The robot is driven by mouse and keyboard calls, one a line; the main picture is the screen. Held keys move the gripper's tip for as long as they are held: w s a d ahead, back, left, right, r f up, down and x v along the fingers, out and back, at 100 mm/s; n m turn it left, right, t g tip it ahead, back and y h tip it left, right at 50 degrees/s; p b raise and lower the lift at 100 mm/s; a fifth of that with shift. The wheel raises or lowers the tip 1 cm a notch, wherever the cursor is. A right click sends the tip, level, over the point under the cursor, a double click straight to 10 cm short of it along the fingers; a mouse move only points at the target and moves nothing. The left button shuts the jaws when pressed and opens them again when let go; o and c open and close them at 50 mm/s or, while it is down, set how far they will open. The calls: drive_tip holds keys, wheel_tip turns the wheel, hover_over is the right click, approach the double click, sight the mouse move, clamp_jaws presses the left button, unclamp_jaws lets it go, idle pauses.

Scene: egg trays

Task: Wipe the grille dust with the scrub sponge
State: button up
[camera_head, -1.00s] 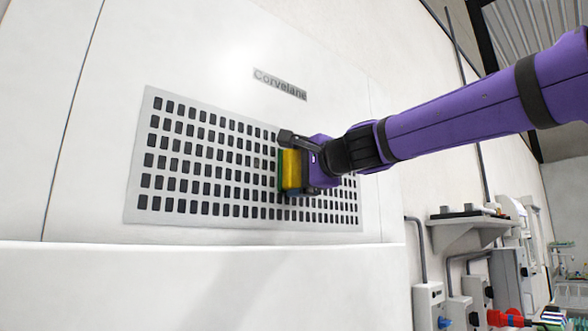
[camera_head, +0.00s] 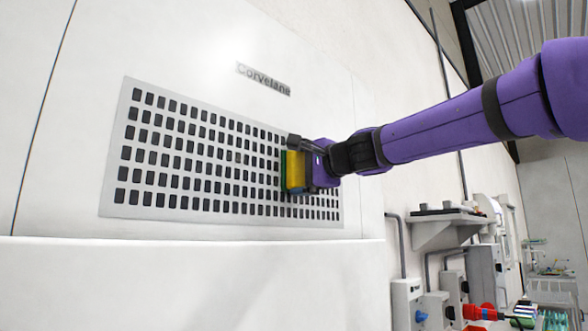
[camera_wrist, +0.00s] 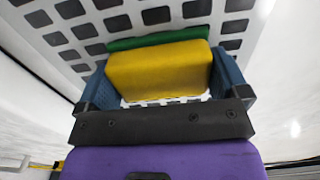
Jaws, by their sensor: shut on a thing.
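The grille (camera_head: 180,160) is a pale panel with rows of dark slots on the white wall unit. No distinct dust shows on it at this size. The scrub sponge (camera_head: 295,172) is yellow with a green scrub side, which faces the grille at its right part. It also shows in the wrist view (camera_wrist: 158,70), with the green side toward the slots. My gripper (camera_head: 302,170) is shut on the sponge, with blue-grey fingers (camera_wrist: 168,85) on its two ends. The green side is at or very near the grille; exact contact is hidden.
A "Corvelane" label (camera_head: 263,78) is above the grille. A white ledge (camera_head: 200,242) juts out below it. At right are a wall shelf (camera_head: 445,222), conduits, and socket boxes (camera_head: 407,300) with blue and red plugs. The space before the left grille is clear.

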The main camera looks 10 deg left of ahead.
sight(224, 157)
drive_tip(key=shift+w+d, duration=0.3)
drive_tip(key=shift+w, duration=0.05)
drive_tip(key=shift+s+a, duration=0.1)
drive_tip(key=shift+s, duration=0.05)
drive_tip(key=shift+s+a, duration=2.35)
drive_tip(key=shift+s, duration=0.3)
drive_tip(key=shift+s+a, duration=1.05)
drive_tip(key=shift+s, duration=0.3)
drive_tip(key=shift+s+a, duration=1.05)
drive_tip(key=shift+s, duration=0.3)
drive_tip(key=shift+s+a, duration=1.2)
drive_tip(key=shift+s, duration=0.15)
